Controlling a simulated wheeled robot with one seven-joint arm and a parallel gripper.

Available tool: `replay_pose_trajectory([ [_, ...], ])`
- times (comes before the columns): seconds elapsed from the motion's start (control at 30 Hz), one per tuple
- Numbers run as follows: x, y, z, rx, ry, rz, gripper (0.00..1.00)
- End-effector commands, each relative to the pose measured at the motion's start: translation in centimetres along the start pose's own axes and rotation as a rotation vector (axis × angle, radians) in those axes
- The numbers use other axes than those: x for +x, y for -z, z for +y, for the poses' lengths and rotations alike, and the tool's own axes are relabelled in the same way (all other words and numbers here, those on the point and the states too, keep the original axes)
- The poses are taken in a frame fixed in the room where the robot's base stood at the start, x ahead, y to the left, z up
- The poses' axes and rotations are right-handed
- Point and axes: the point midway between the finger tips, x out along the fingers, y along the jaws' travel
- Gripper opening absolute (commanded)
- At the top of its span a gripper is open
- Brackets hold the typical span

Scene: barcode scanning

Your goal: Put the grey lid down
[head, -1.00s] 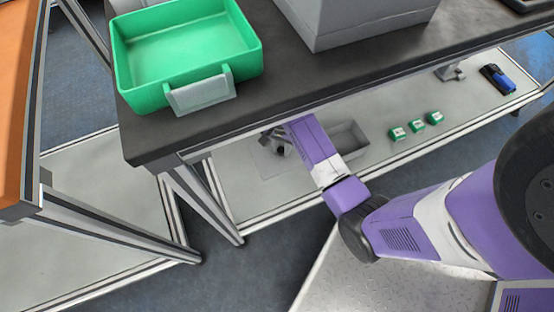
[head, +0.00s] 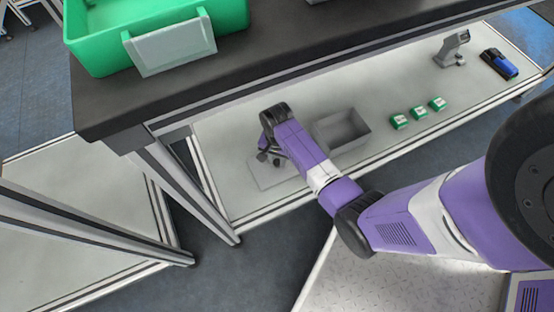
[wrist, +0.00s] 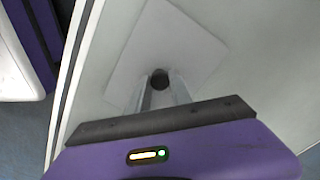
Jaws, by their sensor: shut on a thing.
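The grey lid (head: 268,178) is a flat, pale plate at the lower shelf, left of an open grey box. It also shows in the wrist view (wrist: 170,40), with a dark round knob (wrist: 160,79) near its middle. My gripper (head: 268,157) reaches in over the lid from above. In the wrist view my gripper (wrist: 160,88) has its two fingers closed on the knob. The lid looks flat and close to the shelf, but I cannot tell whether it touches. My wrist hides part of the lid.
The open grey box (head: 342,134) stands on the lower shelf (head: 215,150). Several small green boxes (head: 419,112), a grey scanner stand (head: 452,50) and a blue-black device (head: 498,64) lie further right. The dark tabletop (head: 270,45) overhangs behind, carrying a green bin (head: 172,45).

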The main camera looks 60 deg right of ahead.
Motion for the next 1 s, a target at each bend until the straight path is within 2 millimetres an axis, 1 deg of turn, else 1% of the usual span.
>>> replay_pose_trajectory([
  [0.03,0.3,0.1,-0.1,0.000,0.001,0.001,0.00],
  [0.23,0.2,0.1,-0.1,0.000,0.001,0.001,0.00],
  [0.37,0.5,0.0,0.0,0.000,0.001,0.000,0.00],
  [0.4,0.5,0.0,0.0,0.000,0.000,0.000,0.28],
  [0.47,0.5,0.1,0.0,0.000,0.001,0.001,0.39],
  [0.5,0.5,0.1,0.0,0.000,0.001,0.001,0.47],
  [0.83,0.3,0.1,0.0,0.000,0.001,0.001,0.47],
  [0.93,-0.4,0.1,-0.1,0.000,0.002,0.001,0.47],
  [1.0,-1.4,0.1,-0.1,0.000,0.002,0.002,0.47],
])
